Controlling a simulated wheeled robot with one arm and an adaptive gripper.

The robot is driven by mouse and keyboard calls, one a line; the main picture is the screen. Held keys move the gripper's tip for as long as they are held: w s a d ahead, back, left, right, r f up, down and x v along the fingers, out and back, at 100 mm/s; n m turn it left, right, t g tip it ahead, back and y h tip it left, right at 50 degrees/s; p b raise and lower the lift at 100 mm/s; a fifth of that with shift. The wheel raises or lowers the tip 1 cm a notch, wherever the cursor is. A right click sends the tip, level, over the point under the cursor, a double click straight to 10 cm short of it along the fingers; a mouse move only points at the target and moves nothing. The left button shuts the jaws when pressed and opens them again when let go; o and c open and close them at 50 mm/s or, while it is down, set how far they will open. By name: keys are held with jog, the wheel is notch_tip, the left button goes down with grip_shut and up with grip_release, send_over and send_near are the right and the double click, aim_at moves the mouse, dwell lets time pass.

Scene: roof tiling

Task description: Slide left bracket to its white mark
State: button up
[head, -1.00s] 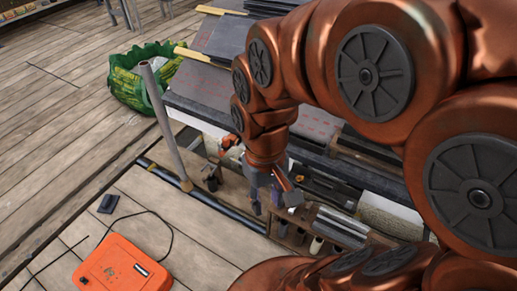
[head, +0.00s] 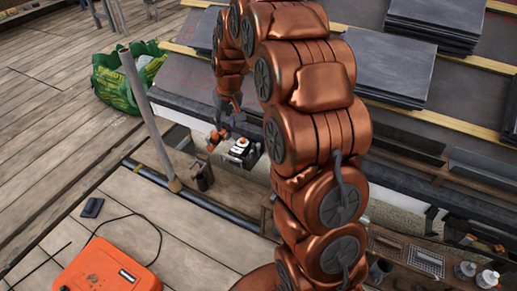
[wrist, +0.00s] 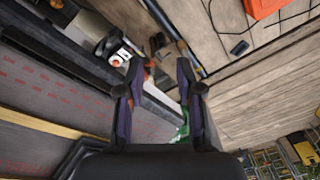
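My gripper (wrist: 160,70) shows in the wrist view with its two dark fingers apart and nothing held between them. In the head view my gripper (head: 230,106) hangs near the dark edge of the roof (head: 180,97), partly covered by my copper arm. I cannot pick out the left bracket or its white mark for certain in either view. Small dark and orange parts show between the fingertips in the wrist view, too small to name.
A white and orange item (head: 240,147) sits in a box below my gripper. A grey pole (head: 147,115) stands left of it. A green bag (head: 118,85), an orange case (head: 105,270) and stacked slates (head: 390,62) lie around. Bottles (head: 487,279) stand at the lower right.

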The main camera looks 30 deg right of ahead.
jog(key=w+d+f+t+b, duration=0.1)
jog(key=w+d+f+b, duration=0.2)
jog(key=w+d+f, duration=0.4)
jog(key=w+d+f+b, duration=0.2)
jog(key=w+d+f, duration=0.25)
jog(key=f, duration=0.45)
jog(key=m+t+h+b, duration=0.2)
jog(key=b, duration=0.3)
send_near(258, 144)
jog(key=f, duration=0.2)
jog(key=shift+w+x, duration=0.25)
jog(key=shift+x, duration=3.45)
jog(key=shift+w+d, duration=0.1)
jog(key=shift+d, duration=0.1)
grip_shut()
